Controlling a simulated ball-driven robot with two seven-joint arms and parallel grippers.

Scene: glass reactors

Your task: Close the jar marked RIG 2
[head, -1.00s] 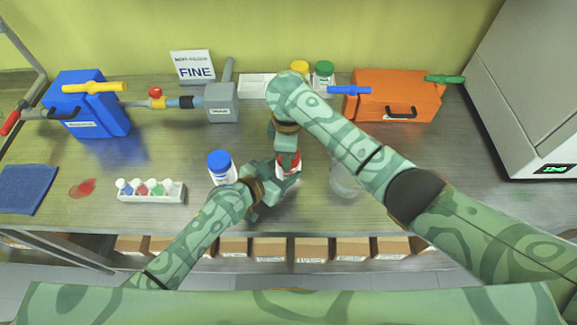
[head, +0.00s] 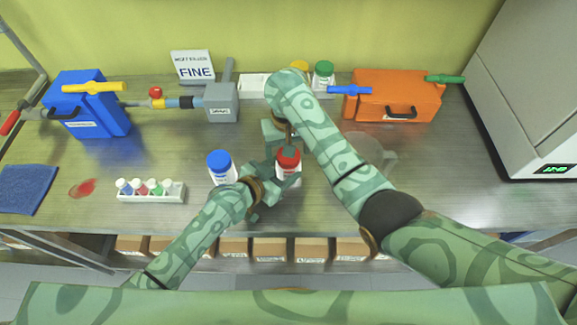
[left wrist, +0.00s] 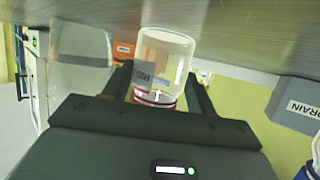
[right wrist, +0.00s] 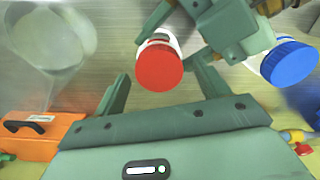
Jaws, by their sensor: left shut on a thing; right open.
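A clear jar with a white label stands upright on the bench, with a red lid (head: 288,157) on its mouth. In the left wrist view the jar (left wrist: 168,52) shows lettering like "RIG"; I cannot read its number. My left gripper (head: 272,188) is shut on the jar from the left. My right gripper (head: 284,147) is open above the lid. In the right wrist view the red lid (right wrist: 158,66) lies between the spread fingers, apart from them. I cannot tell how tightly the lid sits.
A blue-capped jar (head: 221,166) stands close left of my left gripper. A clear glass vessel (head: 376,155) stands to the right, partly behind my right arm. A vial rack (head: 150,197) is at the left. Blue (head: 90,112) and orange (head: 395,97) boxes stand at the back.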

